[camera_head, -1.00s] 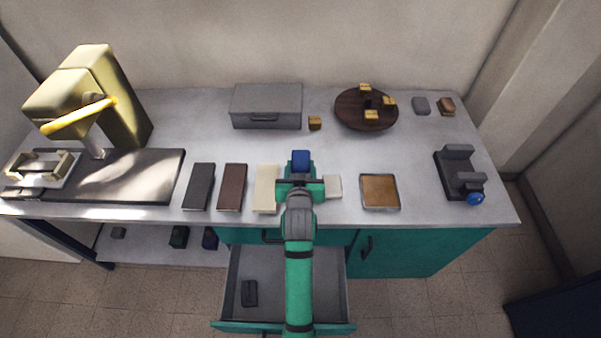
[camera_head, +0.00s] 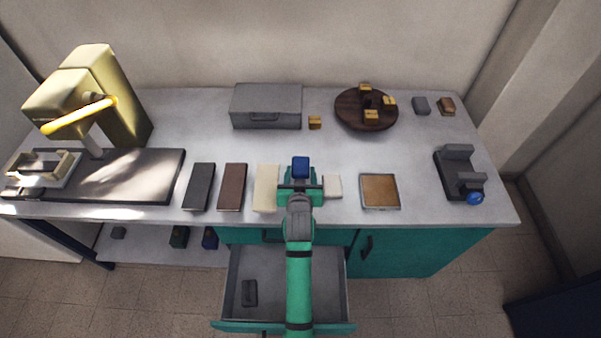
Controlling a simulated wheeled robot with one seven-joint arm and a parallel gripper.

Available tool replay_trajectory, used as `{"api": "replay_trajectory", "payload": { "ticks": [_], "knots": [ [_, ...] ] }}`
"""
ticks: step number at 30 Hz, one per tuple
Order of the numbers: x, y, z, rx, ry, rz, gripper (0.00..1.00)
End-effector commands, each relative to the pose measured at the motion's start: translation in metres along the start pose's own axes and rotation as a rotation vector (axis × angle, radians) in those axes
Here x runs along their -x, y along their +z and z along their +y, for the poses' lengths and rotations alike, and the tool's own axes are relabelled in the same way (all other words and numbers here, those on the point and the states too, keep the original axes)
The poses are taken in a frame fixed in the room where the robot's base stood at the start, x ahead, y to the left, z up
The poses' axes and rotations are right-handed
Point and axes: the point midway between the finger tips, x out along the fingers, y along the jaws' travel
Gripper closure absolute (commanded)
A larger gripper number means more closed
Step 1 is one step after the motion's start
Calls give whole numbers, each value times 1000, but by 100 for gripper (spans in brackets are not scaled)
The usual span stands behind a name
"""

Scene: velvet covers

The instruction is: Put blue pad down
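The blue pad (camera_head: 300,166) is a small dark blue block at the middle of the counter, at the tip of my gripper. My gripper (camera_head: 300,178) reaches over the front edge from below. Its teal fingers show to the left and right of the pad's near end and look spread, with the pad between or just beyond them. The pad appears to be at counter level, but its underside is hidden. My gripper and wrist hide the counter right in front of it.
A cream slab (camera_head: 266,188) lies close left of my gripper, and a small white block (camera_head: 332,187) close right. A tan square tray (camera_head: 380,191) is farther right. A grey case (camera_head: 267,106) and a round wooden stand (camera_head: 348,108) are behind. An open drawer (camera_head: 243,270) is below.

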Motion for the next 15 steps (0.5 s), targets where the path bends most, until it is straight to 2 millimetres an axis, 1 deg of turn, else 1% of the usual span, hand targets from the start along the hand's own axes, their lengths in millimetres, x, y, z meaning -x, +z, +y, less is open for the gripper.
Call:
{"api": "replay_trajectory", "payload": {
  "ticks": [11,13,15],
  "knots": [
    [1,-2,0,0,0,1,35],
    [4,-3,0,0,0,0,35],
    [11,-3,0,0,0,0,35]
  ]
}}
